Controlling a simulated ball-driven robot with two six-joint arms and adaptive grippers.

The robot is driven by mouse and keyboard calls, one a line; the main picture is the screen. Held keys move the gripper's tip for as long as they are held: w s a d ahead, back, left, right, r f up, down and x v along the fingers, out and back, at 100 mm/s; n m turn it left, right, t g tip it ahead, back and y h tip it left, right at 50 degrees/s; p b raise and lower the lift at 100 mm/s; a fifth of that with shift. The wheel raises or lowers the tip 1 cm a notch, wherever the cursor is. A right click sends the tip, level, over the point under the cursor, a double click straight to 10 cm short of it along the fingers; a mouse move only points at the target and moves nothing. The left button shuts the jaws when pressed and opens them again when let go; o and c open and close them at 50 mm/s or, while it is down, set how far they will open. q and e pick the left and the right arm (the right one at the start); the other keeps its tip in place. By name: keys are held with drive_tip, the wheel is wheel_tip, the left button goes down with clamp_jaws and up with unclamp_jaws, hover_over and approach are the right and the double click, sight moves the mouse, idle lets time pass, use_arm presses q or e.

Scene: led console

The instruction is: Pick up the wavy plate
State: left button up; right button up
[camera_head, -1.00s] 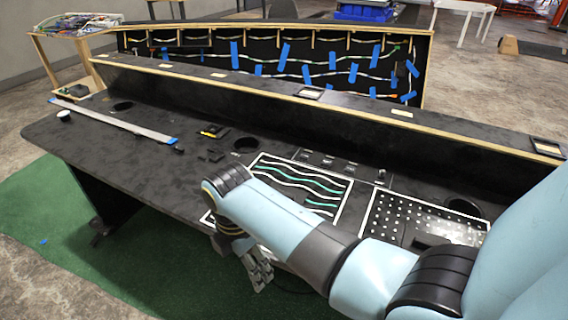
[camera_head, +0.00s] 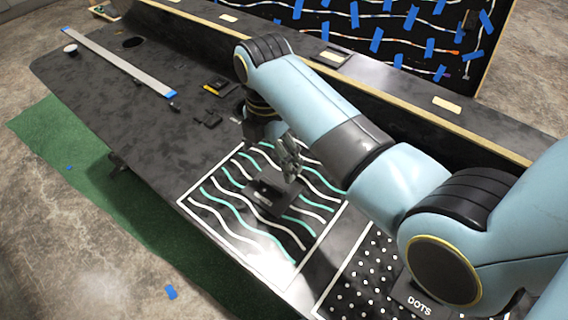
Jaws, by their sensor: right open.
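The wavy plate (camera_head: 222,222) is black with white and teal wavy lines and a white border, lying flat on the black console in the head view. A small dark block (camera_head: 268,194) stands on its middle like a handle. My right gripper (camera_head: 291,172) is over the plate's upper right part, just above and right of the block in the picture. It is open, with nothing seen between its fingers. Whether it touches the block cannot be told. My right arm hides the plate's upper right edge. My left gripper is out of view.
A dotted plate (camera_head: 366,275) marked DOTS lies to the right, partly under my arm. A raised ledge (camera_head: 440,136) runs behind. A light strip (camera_head: 118,63) and small dark pieces (camera_head: 208,118) lie to the left.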

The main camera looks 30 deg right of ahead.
hover_over(272, 184)
drive_tip(key=f, duration=0.4)
drive_tip(key=shift+a+f, duration=0.1)
drive_tip(key=shift+a, duration=0.1)
drive_tip(key=shift+f, duration=0.3)
drive_tip(key=f, duration=0.3)
drive_tip(key=f+b, duration=0.1)
drive_tip(key=f, duration=0.1)
drive_tip(key=shift+d+f, duration=0.15)
drive_tip(key=shift+d, duration=0.1)
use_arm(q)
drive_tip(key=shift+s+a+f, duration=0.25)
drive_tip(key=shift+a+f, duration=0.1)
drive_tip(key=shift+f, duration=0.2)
use_arm(e)
drive_tip(key=shift+c, duration=0.2)
drive_tip(key=c, duration=1.6)
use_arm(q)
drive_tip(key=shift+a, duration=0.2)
use_arm(e)
drive_tip(key=shift+c, duration=0.8)
drive_tip(key=shift+r, duration=0.2)
